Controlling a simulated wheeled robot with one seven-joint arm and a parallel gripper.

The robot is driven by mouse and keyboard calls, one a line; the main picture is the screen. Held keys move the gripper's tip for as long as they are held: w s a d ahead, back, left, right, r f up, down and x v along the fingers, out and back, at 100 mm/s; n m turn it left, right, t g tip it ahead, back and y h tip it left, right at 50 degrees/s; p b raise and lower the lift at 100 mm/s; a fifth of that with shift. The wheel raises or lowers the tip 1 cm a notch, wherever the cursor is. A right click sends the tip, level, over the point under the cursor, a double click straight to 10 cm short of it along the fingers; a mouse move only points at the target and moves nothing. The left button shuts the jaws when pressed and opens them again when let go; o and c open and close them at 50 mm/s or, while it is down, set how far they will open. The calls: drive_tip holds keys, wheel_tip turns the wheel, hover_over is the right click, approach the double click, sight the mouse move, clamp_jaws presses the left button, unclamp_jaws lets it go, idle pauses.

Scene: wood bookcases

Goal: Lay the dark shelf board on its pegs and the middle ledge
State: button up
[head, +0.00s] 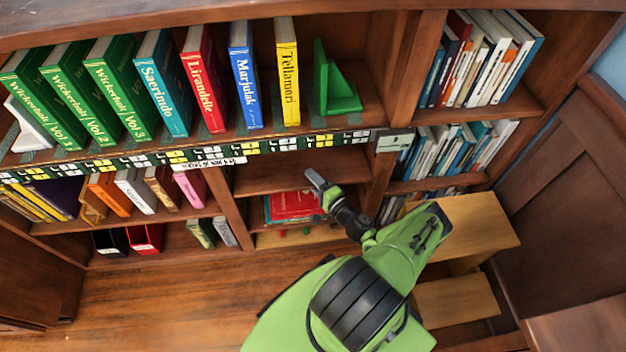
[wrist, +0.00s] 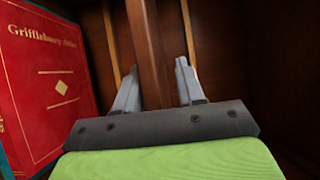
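The dark shelf board (head: 276,171) is a brown plank lying across the lower middle bay of the bookcase. My gripper (head: 317,182) reaches into this bay from the right front, at the board's front edge. In the wrist view the board (wrist: 149,45) runs edge-on between the two grey fingers, one finger on each side and close against it. My gripper (wrist: 158,85) looks shut on it. I cannot make out the pegs or the middle ledge, nor whether the board touches them.
A red book (head: 293,207) lies below the board; its cover fills the left of the wrist view (wrist: 42,80). Large upright books (head: 155,85) stand on the shelf above. A light wood step (head: 470,230) stands at right. The floor (head: 150,290) at left is clear.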

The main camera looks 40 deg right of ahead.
drive_tip(key=shift+o, duration=1)
drive_tip(key=shift+s+f, duration=0.1)
drive_tip(key=shift+f, duration=0.05)
drive_tip(key=s+p, duration=0.3)
drive_tip(key=s, duration=1.2)
drive_tip(key=shift+s+a, duration=0.25)
drive_tip(key=shift+s, duration=0.05)
